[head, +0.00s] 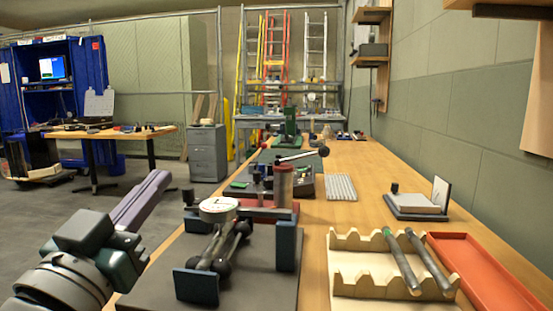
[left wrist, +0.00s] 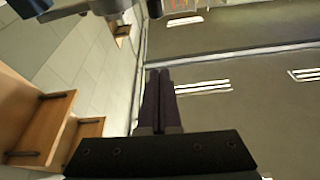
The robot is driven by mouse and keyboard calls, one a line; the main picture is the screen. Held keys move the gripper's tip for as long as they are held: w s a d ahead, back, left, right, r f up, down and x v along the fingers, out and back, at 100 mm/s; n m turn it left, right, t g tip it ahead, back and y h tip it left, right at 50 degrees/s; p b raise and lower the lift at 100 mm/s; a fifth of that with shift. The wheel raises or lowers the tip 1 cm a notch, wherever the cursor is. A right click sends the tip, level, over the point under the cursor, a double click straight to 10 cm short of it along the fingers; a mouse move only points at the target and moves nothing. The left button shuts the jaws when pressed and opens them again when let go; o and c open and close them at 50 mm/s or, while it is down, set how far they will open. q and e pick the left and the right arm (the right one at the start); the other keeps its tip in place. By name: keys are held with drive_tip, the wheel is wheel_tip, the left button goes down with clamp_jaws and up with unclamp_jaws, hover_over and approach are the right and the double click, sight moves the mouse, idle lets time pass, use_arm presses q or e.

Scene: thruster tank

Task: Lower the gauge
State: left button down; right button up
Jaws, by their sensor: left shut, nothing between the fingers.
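The gauge (head: 218,209) has a round white dial and sits above dark rods with black balls, on a dark grey plate (head: 150,285) at the near left of the bench. Blue-grey blocks stand at its front and right. A red-and-grey upright cylinder (head: 283,182) with a black-knobbed lever stands just behind it. My left gripper (head: 165,179) is left of the gauge and apart from it, its long purple fingers shut, with nothing held. In the left wrist view the shut fingers (left wrist: 158,75) point towards the ceiling lights. My right gripper is not in view.
A cream notched rack (head: 345,270) holding two dark rods stands right of the plate, beside a red-orange tray (head: 485,275). A small box with an upright lid (head: 420,203) and a keyboard-like pad (head: 341,187) lie behind. The wall bounds the bench's right side.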

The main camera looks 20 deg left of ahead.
use_arm(q)
drive_tip(key=shift+v, duration=1.2)
